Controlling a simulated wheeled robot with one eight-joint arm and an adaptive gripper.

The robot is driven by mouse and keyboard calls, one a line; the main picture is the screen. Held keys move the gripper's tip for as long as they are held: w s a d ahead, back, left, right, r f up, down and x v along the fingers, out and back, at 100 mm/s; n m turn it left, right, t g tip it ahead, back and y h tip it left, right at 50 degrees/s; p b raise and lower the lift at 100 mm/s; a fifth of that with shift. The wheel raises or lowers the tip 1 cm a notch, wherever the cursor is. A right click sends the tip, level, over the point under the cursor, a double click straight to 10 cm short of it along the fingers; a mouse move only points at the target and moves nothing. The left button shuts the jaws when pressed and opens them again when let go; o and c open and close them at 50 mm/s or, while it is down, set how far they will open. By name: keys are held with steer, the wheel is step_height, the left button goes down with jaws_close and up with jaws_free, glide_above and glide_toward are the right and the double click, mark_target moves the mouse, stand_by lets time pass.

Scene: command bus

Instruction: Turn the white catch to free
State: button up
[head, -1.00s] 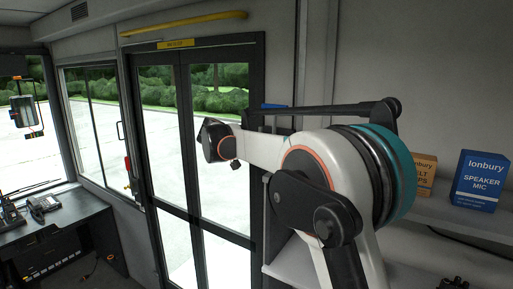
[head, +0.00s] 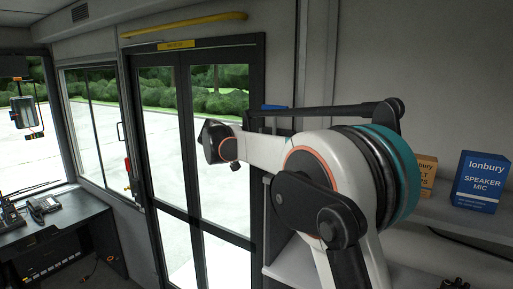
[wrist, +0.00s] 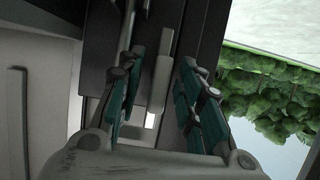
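My gripper (wrist: 161,62) shows in the wrist view with its two teal-padded fingers apart. A pale, narrow, bar-shaped piece (wrist: 161,75), which looks like the white catch, stands between the fingers against a dark door frame. It looks lengthwise along the fingers, and a gap shows on its right side. I cannot tell whether the left finger touches it. In the head view my arm reaches to the glazed double door (head: 190,150), and the gripper's fingers and the catch cannot be made out there.
A shelf holds a blue speaker mic box (head: 480,182) and an orange box (head: 427,172), right of my arm. A yellow handrail (head: 185,27) runs above the door. A desk with a phone (head: 42,206) stands at the left.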

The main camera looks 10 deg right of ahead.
steer(key=v, duration=1.2)
steer(key=shift+s+a+f, duration=0.1)
steer(key=shift+f, duration=0.1)
